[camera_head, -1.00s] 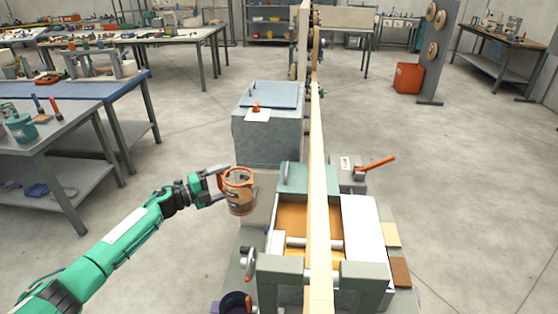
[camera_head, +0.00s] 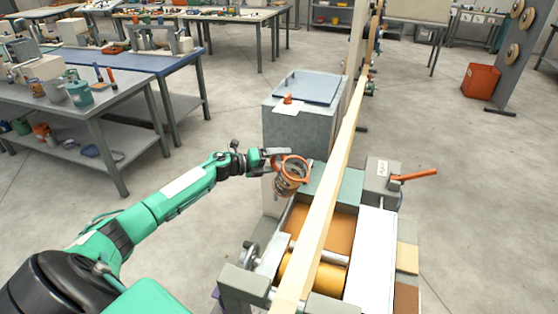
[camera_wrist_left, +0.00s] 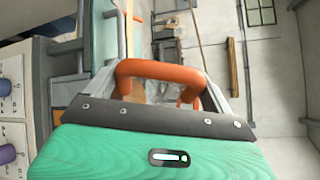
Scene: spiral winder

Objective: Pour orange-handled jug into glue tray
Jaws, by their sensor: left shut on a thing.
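The orange-handled jug (camera_head: 289,178) is a clear vessel with an orange rim and brownish contents, tilted a little in the head view. My left gripper (camera_head: 277,158) is shut on its handle; the orange handle (camera_wrist_left: 165,70) also shows between the fingers in the left wrist view. The jug is in the air by the back left edge of the glue tray (camera_head: 325,228), which holds amber glue and a roller (camera_head: 313,272). A long pale strip (camera_head: 335,190) runs over the tray. My right gripper is not in view.
A grey cabinet (camera_head: 300,125) stands behind the tray. A grey box with an orange lever (camera_head: 413,175) is to the right of the tray. A workbench (camera_head: 110,100) with tools and a teal pot (camera_head: 78,92) is at left. The floor between is clear.

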